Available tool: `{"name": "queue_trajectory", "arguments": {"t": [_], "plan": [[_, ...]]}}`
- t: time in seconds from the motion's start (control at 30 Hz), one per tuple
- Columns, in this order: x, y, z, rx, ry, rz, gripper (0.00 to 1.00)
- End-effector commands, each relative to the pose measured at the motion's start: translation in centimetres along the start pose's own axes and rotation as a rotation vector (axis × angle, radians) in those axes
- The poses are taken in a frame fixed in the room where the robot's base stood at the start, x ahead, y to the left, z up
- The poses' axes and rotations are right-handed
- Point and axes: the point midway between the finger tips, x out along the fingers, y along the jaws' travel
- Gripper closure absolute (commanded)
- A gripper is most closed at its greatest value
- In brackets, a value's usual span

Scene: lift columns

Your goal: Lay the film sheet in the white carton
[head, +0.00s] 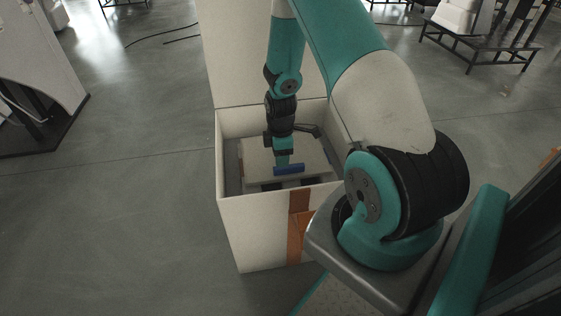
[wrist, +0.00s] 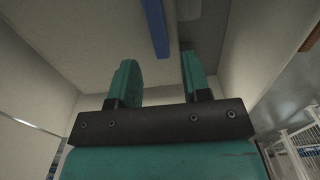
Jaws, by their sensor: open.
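The tall white carton (head: 252,225) stands open in front of me in the head view, its back flap raised. An orange-brown strip runs down its front. My gripper (head: 284,166) reaches down inside the carton. In the wrist view my gripper (wrist: 160,68) is open, with nothing seen between its two teal fingers. A blue strip (head: 289,170) shows at my gripper's tip, over a pale flat surface (head: 318,158) in the carton. The blue strip (wrist: 156,28) also shows beyond the fingers in the wrist view. I cannot make out a clear film sheet; whether the blue strip is part of it, I cannot tell.
The carton walls rise close around my gripper; a wall (wrist: 250,45) shows at the right in the wrist view. A dark rack (head: 470,45) with a white item stands at the back right. A white panel unit (head: 35,60) stands at left. The grey floor between is clear.

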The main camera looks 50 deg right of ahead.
Motion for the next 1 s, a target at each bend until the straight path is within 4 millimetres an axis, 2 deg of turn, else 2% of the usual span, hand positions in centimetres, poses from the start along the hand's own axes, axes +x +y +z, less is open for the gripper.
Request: {"name": "queue_trajectory", "arguments": {"t": [0.03,0.2,0.47,0.57,0.63,0.73,0.8,0.87,0.9,1.0], "plan": [[-1.8,0.1,0.0,0.0,0.001,0.004,0.56],[-5.2,0.1,0.0,0.0,0.001,0.003,0.56],[-8.1,-0.1,-0.4,0.003,0.005,0.003,0.56],[-10.5,-0.8,-2.8,0.027,0.035,0.009,0.56],[-13.5,-2.2,-5.8,0.06,0.076,0.01,0.56],[-18.9,-6.4,-10.7,0.121,0.148,-0.012,0.56],[-22.7,-10.5,-13.5,0.162,0.195,-0.046,0.56],[-25.5,-14.5,-15.2,0.193,0.226,-0.082,0.56],[-27.2,-17.2,-16.0,0.211,0.242,-0.107,0.56],[-30.5,-23.4,-16.5,0.246,0.263,-0.169,0.56]]}}
